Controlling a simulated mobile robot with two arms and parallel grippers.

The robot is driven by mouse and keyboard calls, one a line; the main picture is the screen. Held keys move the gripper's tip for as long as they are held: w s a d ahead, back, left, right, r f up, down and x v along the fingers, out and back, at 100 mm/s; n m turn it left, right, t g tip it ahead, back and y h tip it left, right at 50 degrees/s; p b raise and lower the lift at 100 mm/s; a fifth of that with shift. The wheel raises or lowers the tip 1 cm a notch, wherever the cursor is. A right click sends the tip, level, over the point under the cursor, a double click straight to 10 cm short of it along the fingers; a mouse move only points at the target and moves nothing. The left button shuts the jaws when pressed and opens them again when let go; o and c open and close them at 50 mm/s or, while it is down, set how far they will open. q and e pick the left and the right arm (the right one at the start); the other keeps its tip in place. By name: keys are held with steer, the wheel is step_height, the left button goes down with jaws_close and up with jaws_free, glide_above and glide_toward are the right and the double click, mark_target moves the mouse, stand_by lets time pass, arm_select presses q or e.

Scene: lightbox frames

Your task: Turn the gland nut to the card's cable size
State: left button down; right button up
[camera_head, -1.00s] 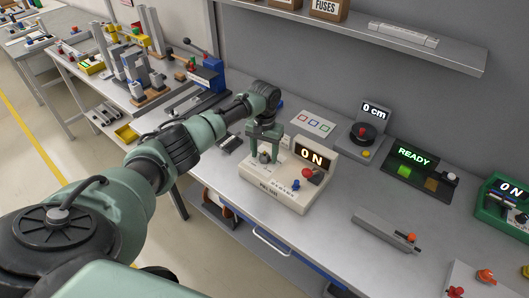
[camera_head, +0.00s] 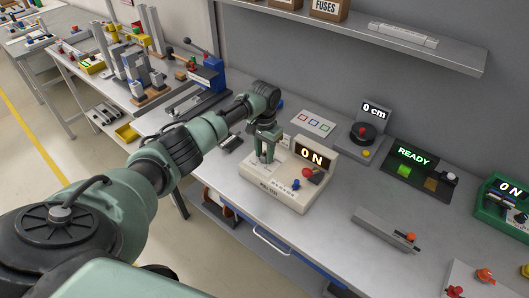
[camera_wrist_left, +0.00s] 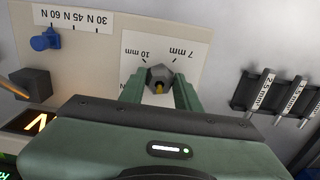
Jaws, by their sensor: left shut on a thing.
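The gland nut (camera_wrist_left: 160,76) is a grey faceted nut with a yellowish centre, on the pale panel of the test box in the left wrist view. A white label (camera_wrist_left: 165,45) behind it carries marks "10 mm" and "7 mm". My left gripper (camera_wrist_left: 159,88) is shut on the nut, one green finger on each side. In the head view my left gripper (camera_head: 267,157) reaches down onto the left part of the cream test box (camera_head: 283,200), whose display (camera_head: 311,156) reads "0 N". I cannot make out a card with a cable size. My right gripper is not in view.
A blue knob (camera_wrist_left: 45,40) sits by a 30, 45, 60 N scale. A "0 cm" device (camera_head: 368,131), a "READY" panel (camera_head: 419,169) and a grey bar device (camera_head: 385,232) stand rightward, with bare bench between.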

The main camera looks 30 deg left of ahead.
arm_select(q)
steer(key=m, duration=0.2)
steer(key=shift+m, duration=0.4)
steer(key=m, duration=0.3)
steer(key=shift+w+a+m, duration=0.1)
steer(key=shift+m, duration=0.2)
steer(key=m, duration=0.6)
steer(key=shift+w, duration=0.1)
steer(key=m+b, duration=0.1)
steer(key=m, duration=0.6)
steer(key=shift+w+m+b, duration=0.1)
steer(key=shift+m+b, duration=0.2)
steer(key=m+b, duration=0.1)
steer(key=m, duration=0.5)
steer(key=shift+m, duration=0.3)
steer(key=c, duration=1)
jaws_free()
